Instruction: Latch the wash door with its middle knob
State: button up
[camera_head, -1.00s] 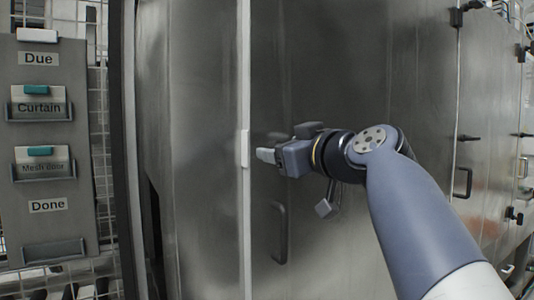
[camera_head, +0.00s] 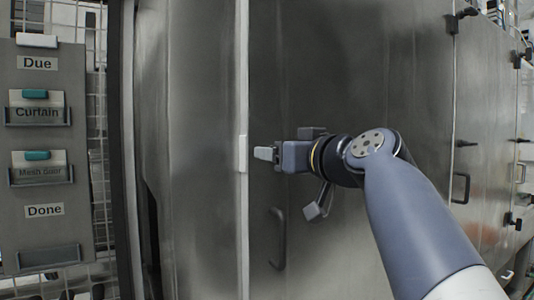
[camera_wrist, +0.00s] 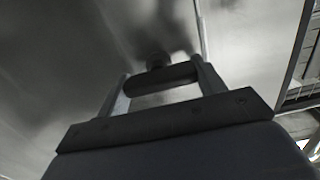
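The wash door (camera_head: 340,70) is a grey metal panel to the right of a pale vertical seam; it looks flush with the panel on the left. The middle knob (camera_wrist: 162,78) is a dark bar on a round base, seen in the wrist view. My gripper (camera_wrist: 162,88) has one finger at each end of this bar, and both fingers appear to touch it. In the head view my gripper (camera_head: 265,154) is at the door just right of the seam, and hides most of the knob.
A dark pull handle (camera_head: 279,238) is on the door below my gripper. Several dark latches and another handle (camera_head: 460,187) are on the panels at right. A grey board (camera_head: 45,135) with cards and labels hangs at left.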

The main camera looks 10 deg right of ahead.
jog(key=o, duration=0.5)
jog(key=shift+c, duration=0.2)
jog(key=b+v, duration=0.4)
jog(key=v, duration=0.6)
jog(key=shift+s+b, duration=0.35)
jog(key=shift+s, duration=0.05)
jog(key=shift+w+r, duration=0.1)
jog(key=shift+w, duration=0.05)
jog(key=p+x, duration=0.4)
jog(key=x, duration=0.6)
jog(key=shift+w+p, duration=0.3)
jog(key=shift+p, duration=0.1)
jog(key=shift+s, duration=0.1)
